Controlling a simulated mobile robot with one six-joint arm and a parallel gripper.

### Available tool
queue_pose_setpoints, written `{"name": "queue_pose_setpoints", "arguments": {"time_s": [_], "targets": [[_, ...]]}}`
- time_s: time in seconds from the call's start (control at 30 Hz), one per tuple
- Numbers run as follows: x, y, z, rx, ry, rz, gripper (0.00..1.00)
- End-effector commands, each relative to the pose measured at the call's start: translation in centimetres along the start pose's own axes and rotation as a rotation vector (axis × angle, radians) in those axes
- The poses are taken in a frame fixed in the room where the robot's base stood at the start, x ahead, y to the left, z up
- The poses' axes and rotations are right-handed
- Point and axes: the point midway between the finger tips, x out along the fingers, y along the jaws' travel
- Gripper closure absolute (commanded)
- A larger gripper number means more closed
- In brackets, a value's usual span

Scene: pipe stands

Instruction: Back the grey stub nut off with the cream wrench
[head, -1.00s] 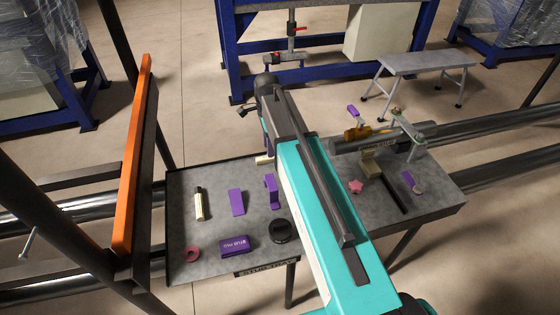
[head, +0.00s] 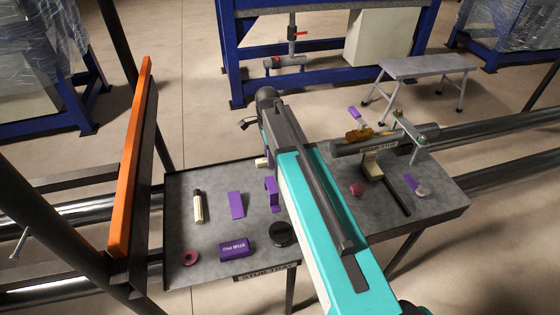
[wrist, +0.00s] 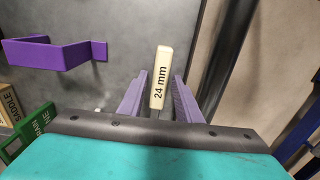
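The cream wrench's handle (wrist: 161,75), marked 24 mm, stands between the purple fingers of my gripper (wrist: 161,82) in the wrist view. The fingers are apart, with a gap visible beside the handle, so the gripper looks open around it. In the head view a bit of cream (head: 262,162) shows at the tray's back edge beside my teal arm, which hides the rest. A grey pipe stub (head: 376,149) with a label lies over the right part of the tray. I cannot make out its nut clearly.
A brass valve (head: 358,135) sits by the stub. An orange beam (head: 135,160) stands left.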

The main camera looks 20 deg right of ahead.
Motion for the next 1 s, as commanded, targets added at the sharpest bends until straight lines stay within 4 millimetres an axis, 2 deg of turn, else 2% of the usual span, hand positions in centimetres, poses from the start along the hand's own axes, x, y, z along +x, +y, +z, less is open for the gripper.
{"name": "queue_pose_setpoints", "arguments": {"time_s": [0.07, 0.23, 1.0], "targets": [[0.0, 0.0, 0.0, 0.0, 0.0, 0.0, 0.72], [0.0, 0.0, -0.1, 0.001, 0.0, 0.0, 1.0], [-1.0, 0.0, -0.1, 0.002, 0.0, 0.0, 1.0]]}}
